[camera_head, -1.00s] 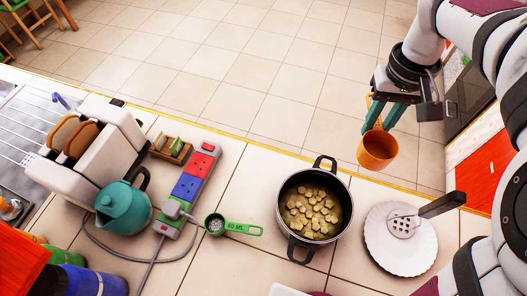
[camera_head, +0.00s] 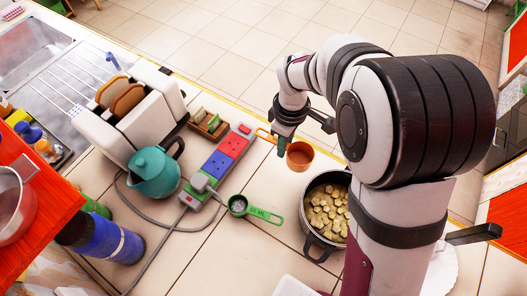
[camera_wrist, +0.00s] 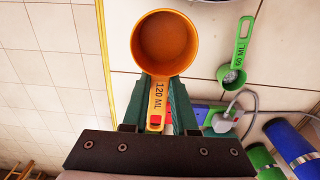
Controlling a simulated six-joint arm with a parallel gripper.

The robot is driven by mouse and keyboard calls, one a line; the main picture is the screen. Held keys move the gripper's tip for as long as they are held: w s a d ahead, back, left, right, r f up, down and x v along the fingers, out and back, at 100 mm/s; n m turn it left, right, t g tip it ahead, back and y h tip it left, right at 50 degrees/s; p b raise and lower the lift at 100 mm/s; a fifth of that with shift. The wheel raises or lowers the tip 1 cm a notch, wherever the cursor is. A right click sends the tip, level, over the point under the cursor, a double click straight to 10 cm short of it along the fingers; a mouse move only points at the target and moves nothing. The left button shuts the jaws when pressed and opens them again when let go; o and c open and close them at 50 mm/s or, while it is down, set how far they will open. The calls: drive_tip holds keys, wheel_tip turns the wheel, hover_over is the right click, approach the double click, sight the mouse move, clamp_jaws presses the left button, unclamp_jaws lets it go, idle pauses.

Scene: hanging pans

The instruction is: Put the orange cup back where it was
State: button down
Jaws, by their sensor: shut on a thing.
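The orange cup (camera_head: 299,157) is a measuring cup with a handle marked 120 ML. In the wrist view the cup (camera_wrist: 164,48) shows its open, empty bowl. My gripper (camera_wrist: 160,105) is shut on its handle, with a green finger on each side. In the head view my gripper (camera_head: 283,138) holds the cup above the counter's back edge, between the power strip and the pot. Part of my arm covers the right side of the pot.
A pot of sliced food (camera_head: 325,212) stands right of a green 60 ML measuring cup (camera_head: 240,206). A power strip (camera_head: 218,163), teal kettle (camera_head: 153,174) and toaster (camera_head: 142,118) stand left. Bare tiles (camera_head: 265,240) lie in front of the green cup.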

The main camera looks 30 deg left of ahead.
drive_tip(key=s+a+f, duration=0.1)
drive_tip(key=a, duration=0.1)
drive_tip(key=a+f, duration=0.2)
drive_tip(key=a, duration=0.1)
drive_tip(key=s+a+f, duration=0.1)
drive_tip(key=a+f, duration=0.1)
drive_tip(key=shift+s+a, duration=0.15)
drive_tip(key=shift+s, duration=0.15)
wheel_tip(320, 180, down, 3)
drive_tip(key=shift+f, duration=0.4)
drive_tip(key=shift+f, duration=0.15)
drive_tip(key=c, duration=0.7)
unclamp_jaws()
